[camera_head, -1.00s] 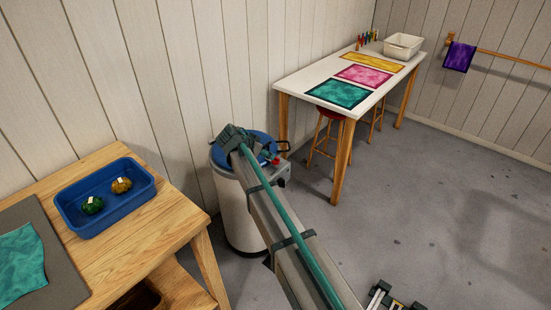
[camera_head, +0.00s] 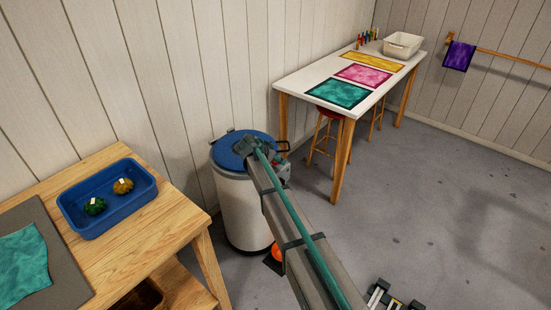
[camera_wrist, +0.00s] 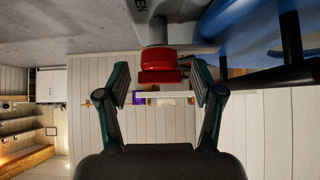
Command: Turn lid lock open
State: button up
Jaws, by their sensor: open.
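A white drum (camera_head: 240,208) with a blue lid (camera_head: 228,156) stands on the floor by the wall, lid down. A grey box on its right side is partly hidden by my arm. In the wrist view, a red knob (camera_wrist: 160,66) sits on a pale grey mount (camera_wrist: 152,28), beside the blue lid (camera_wrist: 235,18). My gripper (camera_wrist: 160,82) is open, with one finger to each side of the knob in the picture. Neither finger visibly touches it. I cannot tell how deep the knob lies between them.
A black lid handle (camera_wrist: 290,50) is close to the right finger in the wrist view. A wooden table (camera_head: 150,225) with a blue tray (camera_head: 82,222) is left of the drum. A white table (camera_head: 318,78) stands behind right. An orange dome (camera_head: 277,252) is low beside the drum.

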jog(key=shift+c, duration=0.2)
jog(key=c, duration=1.1)
